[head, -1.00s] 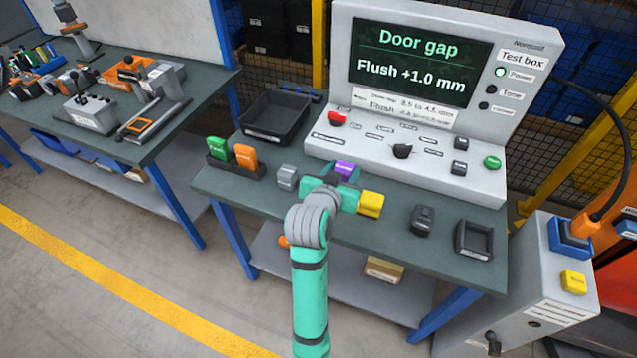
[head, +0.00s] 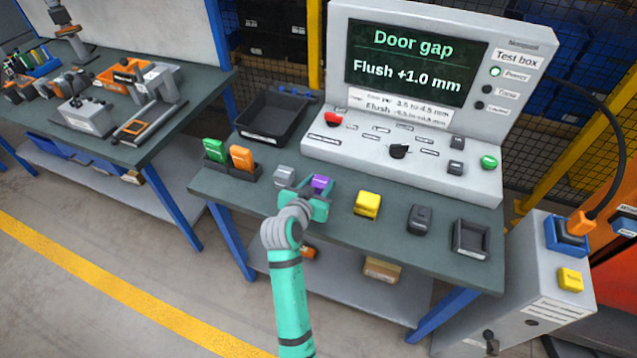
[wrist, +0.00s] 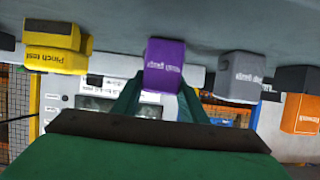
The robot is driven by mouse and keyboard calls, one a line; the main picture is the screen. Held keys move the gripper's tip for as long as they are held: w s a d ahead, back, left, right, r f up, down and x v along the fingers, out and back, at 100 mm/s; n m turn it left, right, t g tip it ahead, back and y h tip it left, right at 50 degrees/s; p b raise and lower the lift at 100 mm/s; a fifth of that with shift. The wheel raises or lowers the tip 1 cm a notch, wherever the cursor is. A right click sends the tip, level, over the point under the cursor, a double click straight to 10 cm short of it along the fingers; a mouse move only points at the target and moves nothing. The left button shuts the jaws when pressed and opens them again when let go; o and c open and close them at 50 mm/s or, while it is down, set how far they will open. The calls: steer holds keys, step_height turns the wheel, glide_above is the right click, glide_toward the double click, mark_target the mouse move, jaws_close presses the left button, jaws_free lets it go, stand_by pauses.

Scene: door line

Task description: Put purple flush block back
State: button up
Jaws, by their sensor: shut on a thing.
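The purple flush block (head: 322,184) is at my gripper (head: 318,196), over the front part of the test-box table, between a grey block (head: 284,177) on its left and the yellow block (head: 367,205) on its right. In the wrist view the purple block (wrist: 164,66) sits between my green fingers (wrist: 160,102), which are shut on it. The wrist picture is upside down. I cannot tell whether the block touches the table top.
A holder with green (head: 215,150) and orange (head: 242,158) blocks stands at left. A black tray (head: 272,120) lies behind it. The test box (head: 400,160) fills the back; its screen reads "Flush +1.0 mm". A dark block (head: 420,218) and small tray (head: 470,238) stand at right.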

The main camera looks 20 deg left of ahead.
steer(key=shift+w+d, duration=0.1)
steer(key=shift+d, duration=0.35)
steer(key=o, duration=1.3)
steer(key=shift+f, duration=0.1)
steer(key=shift+a, duration=0.2)
